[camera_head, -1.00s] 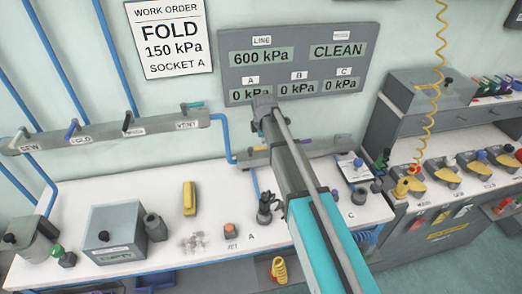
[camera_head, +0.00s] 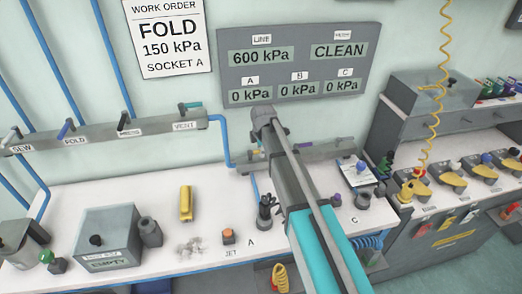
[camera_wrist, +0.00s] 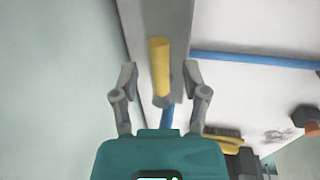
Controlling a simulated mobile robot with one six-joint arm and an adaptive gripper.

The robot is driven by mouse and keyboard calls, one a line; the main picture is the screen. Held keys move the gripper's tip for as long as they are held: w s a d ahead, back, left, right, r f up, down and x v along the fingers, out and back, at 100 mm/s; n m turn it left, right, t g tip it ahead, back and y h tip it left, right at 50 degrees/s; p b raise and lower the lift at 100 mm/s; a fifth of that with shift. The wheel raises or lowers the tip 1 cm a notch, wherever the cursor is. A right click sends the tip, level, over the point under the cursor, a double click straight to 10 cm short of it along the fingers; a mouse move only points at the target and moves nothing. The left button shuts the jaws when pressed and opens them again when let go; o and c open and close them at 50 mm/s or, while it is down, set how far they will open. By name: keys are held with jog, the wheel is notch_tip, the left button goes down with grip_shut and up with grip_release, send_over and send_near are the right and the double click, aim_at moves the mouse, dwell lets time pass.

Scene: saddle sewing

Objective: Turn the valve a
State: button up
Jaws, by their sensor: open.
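A yellow valve handle (camera_wrist: 160,66) stands on a grey bar (camera_wrist: 180,25) in the wrist view. My gripper (camera_wrist: 160,75) is open, with one finger on each side of the handle and a gap on both sides. No letter shows by this handle, so I cannot read whether it is valve A. In the head view my arm covers the gripper and part of the grey valve rail (camera_head: 325,152) on the wall. The gauge panel (camera_head: 300,60) reads LINE 600 kPa and A, B and C 0 kPa.
A second rail (camera_head: 100,132) with SEW, FOLD, PRESS and VENT levers is at the left. The white bench (camera_head: 90,200) holds a grey box (camera_head: 108,238), a yellow brush (camera_head: 186,203) and an orange button (camera_head: 228,235). A blue pipe (camera_wrist: 255,60) runs near my gripper.

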grip_shut()
